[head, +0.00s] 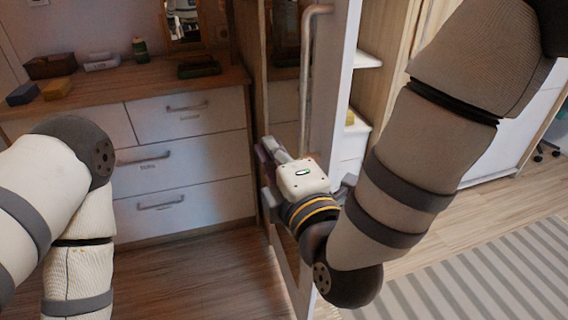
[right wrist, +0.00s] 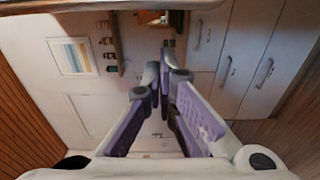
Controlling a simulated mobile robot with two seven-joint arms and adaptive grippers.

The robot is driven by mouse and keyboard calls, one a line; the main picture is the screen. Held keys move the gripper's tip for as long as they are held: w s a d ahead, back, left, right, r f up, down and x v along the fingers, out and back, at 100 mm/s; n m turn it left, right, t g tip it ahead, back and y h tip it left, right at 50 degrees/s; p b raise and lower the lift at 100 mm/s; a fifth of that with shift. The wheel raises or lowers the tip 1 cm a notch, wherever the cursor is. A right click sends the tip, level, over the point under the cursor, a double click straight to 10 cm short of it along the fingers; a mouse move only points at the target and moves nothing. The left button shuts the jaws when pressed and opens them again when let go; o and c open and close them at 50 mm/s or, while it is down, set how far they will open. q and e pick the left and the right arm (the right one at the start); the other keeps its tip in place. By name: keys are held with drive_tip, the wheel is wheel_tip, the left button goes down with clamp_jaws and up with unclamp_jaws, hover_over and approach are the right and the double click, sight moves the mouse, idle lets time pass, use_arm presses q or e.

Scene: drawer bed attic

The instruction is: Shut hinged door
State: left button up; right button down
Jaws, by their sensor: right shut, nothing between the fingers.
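The hinged door (head: 325,120) stands ajar near the middle of the head view. Its white face carries a long vertical bar handle (head: 306,85), and shelves show to its right. My right gripper (head: 268,150) is in front of the door's lower half, below the top of the handle, fingers pointing up and left. In the right wrist view the two purple-padded fingers (right wrist: 165,72) come together at their tips with nothing between them. Whether the gripper touches the door I cannot tell. Only the links of my left arm show; its gripper is out of view.
A dresser (head: 190,150) with white drawers and a wooden top stands to the left, small boxes and a bottle on it. A striped rug (head: 480,275) lies on the wooden floor at right. Shelves (head: 355,130) stand behind the door.

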drive_tip(key=shift+w+d, duration=1.05)
drive_tip(key=shift+d, duration=0.2)
